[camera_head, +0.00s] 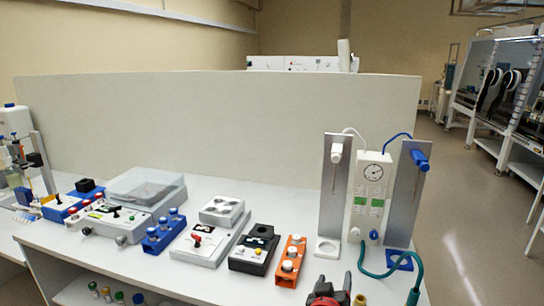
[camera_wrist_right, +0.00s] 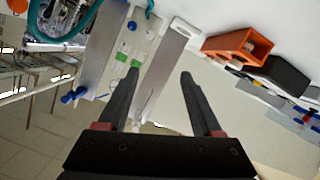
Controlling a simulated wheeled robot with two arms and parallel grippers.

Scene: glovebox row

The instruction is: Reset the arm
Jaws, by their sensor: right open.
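My right gripper (camera_wrist_right: 160,75) is open in the right wrist view, its two dark fingers apart with nothing between them. In the head view only a small dark and red part of my right gripper (camera_head: 328,291) shows at the bottom edge, in front of the bench. The white gauge unit (camera_head: 370,190) with its two grey panels stands behind it and to the right. The same unit shows tilted in the right wrist view (camera_wrist_right: 135,45), beyond the fingers. My left gripper is in neither view.
Several small devices line the white bench (camera_head: 130,265), including an orange block (camera_head: 291,262), a black box (camera_head: 254,250) and a blue rack (camera_head: 164,232). A teal hose (camera_head: 395,272) hangs near the right end. A low partition (camera_head: 220,125) stands behind; open floor (camera_head: 470,220) lies right.

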